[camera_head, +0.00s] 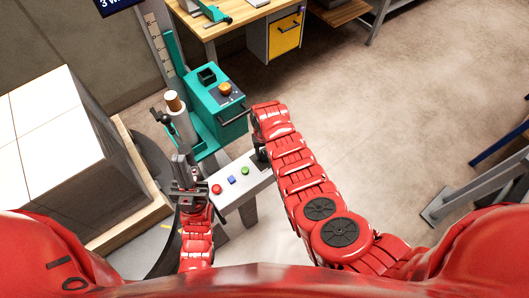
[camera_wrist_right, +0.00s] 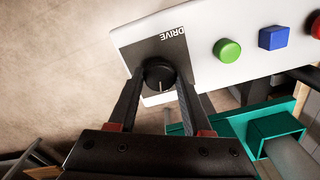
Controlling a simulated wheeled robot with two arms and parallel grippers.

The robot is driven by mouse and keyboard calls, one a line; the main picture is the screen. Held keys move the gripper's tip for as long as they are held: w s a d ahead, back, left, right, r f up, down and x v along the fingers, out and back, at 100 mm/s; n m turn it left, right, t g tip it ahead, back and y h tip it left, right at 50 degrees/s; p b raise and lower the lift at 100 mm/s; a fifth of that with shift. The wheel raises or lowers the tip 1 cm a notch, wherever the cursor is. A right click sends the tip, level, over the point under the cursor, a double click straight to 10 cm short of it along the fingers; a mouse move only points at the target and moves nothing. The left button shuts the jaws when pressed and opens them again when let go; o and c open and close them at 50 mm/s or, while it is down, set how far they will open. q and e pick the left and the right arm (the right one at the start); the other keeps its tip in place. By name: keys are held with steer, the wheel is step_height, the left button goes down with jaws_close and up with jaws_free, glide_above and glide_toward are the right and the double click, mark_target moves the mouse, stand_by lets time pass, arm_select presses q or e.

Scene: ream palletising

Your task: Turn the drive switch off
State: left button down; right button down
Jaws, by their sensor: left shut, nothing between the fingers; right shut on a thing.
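The drive switch (camera_wrist_right: 158,74) is a round black knob on a dark plate marked DRIVE at the end of the white control panel (camera_wrist_right: 205,22). A short pale line on the knob points down toward my gripper in the right wrist view. My right gripper (camera_wrist_right: 160,88) is shut on the knob, one finger on each side. In the head view my right gripper (camera_head: 261,156) is at the panel's right end, where my arm hides the switch. My left gripper (camera_head: 183,178) is shut and empty, beside the panel's left end.
Green (camera_head: 245,171), blue (camera_head: 231,180) and red (camera_head: 216,189) buttons line the panel. A teal machine (camera_head: 207,115) stands just behind it. A large white stack (camera_head: 50,140) on a wooden pallet fills the left.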

steer(key=shift+f+n+b, duration=0.25)
steer(key=shift+n+b, duration=0.15)
steer(key=shift+b, duration=0.1)
steer(key=shift+n+b, duration=0.6)
steer(key=shift+n, duration=0.1)
steer(key=shift+r+n, duration=0.2)
steer(key=shift+n, duration=0.2)
steer(key=shift+c, duration=1.7)
jaws_free()
steer(key=shift+r, duration=0.15)
